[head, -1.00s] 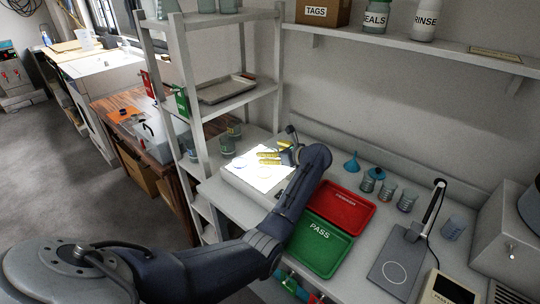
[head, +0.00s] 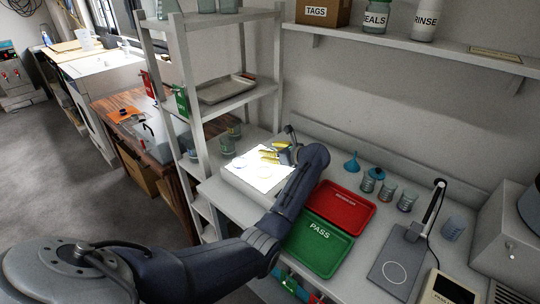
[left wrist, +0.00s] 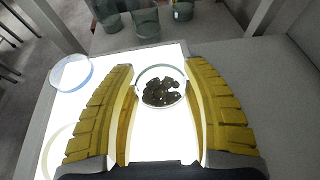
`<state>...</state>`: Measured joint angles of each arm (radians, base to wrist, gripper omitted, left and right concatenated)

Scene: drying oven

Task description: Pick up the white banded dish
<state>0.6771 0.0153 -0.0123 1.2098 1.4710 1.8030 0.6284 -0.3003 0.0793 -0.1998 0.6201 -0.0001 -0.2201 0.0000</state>
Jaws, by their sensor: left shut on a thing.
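A clear round dish with a pale, whitish rim (left wrist: 160,86) holds several dark brown pieces. It sits between the yellow fingers of my left gripper (left wrist: 161,92) in the left wrist view, and the gripper is shut on it. In the head view my left gripper (head: 273,154) is over the lit white panel (head: 242,178), and its fingers largely hide the dish. I cannot tell whether the dish is touching the panel. A blue-rimmed dish (left wrist: 71,73) and a yellowish-rimmed dish (left wrist: 60,150) are on the panel to the left. My right gripper is not in view.
Glass beakers (left wrist: 146,24) stand just beyond the panel. A red tray (head: 345,207) and a green PASS tray (head: 320,244) lie to the right of my left arm. A shelf rack (head: 205,150) rises at the left, and a blue funnel (head: 351,163) stands near the wall.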

